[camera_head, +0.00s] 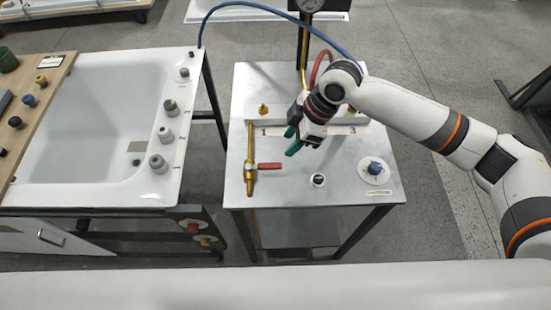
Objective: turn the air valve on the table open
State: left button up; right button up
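The air valve (250,178) is a brass fitting on a vertical brass pipe at the left side of the metal table (333,205). Its red handle (269,166) points right, crosswise to the pipe. My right gripper (290,141) comes in from the right, above the table and up and to the right of the red handle. Its two green fingertips are apart with nothing seen between them. It does not appear to touch the handle. My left gripper is not in view.
A blue knob (375,168) on a white disc and a small dark-centred fitting (318,180) sit on the table's right half. A blue hose (245,5) arches behind. A white bathtub shell (95,110) with several grey and green knobs stands left, across a gap.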

aim_at(272, 165)
jog(key=p+x, duration=0.1)
jog(key=x, duration=0.4)
jog(key=p+x, duration=0.2)
jog(key=x, duration=0.3)
jog(key=shift+w+d+f, duration=0.15)
jog(key=shift+w, duration=0.1)
jog(key=shift+f, duration=0.5)
grip_shut()
